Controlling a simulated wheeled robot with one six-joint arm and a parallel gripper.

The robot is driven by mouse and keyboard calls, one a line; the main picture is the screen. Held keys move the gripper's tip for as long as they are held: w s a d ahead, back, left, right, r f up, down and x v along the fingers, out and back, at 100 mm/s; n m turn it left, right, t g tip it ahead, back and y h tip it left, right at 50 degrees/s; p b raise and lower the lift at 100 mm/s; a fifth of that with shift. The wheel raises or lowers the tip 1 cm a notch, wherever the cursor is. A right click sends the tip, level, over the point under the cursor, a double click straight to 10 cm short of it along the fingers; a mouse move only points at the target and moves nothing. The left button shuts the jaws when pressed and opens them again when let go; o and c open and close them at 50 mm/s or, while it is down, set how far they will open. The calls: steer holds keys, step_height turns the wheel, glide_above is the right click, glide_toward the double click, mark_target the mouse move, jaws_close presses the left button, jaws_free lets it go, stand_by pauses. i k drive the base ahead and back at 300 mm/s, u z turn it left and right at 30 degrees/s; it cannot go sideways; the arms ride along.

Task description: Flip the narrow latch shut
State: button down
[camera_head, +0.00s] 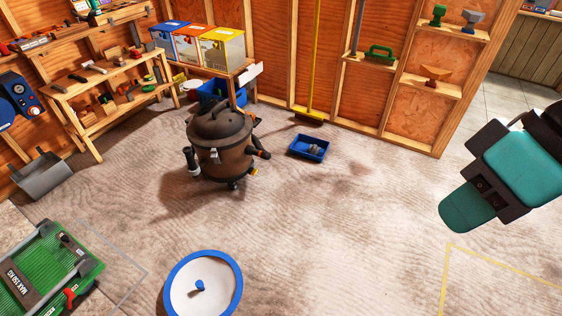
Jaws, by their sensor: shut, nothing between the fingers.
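My gripper (467,208), with teal pads on dark mounts, hangs at the right of the head view, above the floor. It is shut and empty, and touches nothing that I can see. No narrow latch can be made out for certain. Small orange parts show on the side of the brown shop vacuum (222,158), left of the middle. A red lever (75,294) sits on the green platform (28,262) at the lower left. Three clear bins with blue, orange and yellow lids (221,34) stand at the back; any latches on them are too small to tell.
A blue tray (310,147) lies on the floor right of the vacuum. A white disc with a blue rim (203,284) is at the bottom. A wooden workbench (88,92) lines the left wall. A yellow broom (311,113) leans at the back.

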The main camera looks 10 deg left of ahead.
mark_target(214, 156)
steer(key=z, duration=0.4)
steer(key=i, duration=1.8)
steer(key=u, duration=0.85)
steer(key=i, duration=0.85)
steer(key=u, duration=1.4)
steer(key=i, duration=0.55)
steer(key=u, duration=0.45)
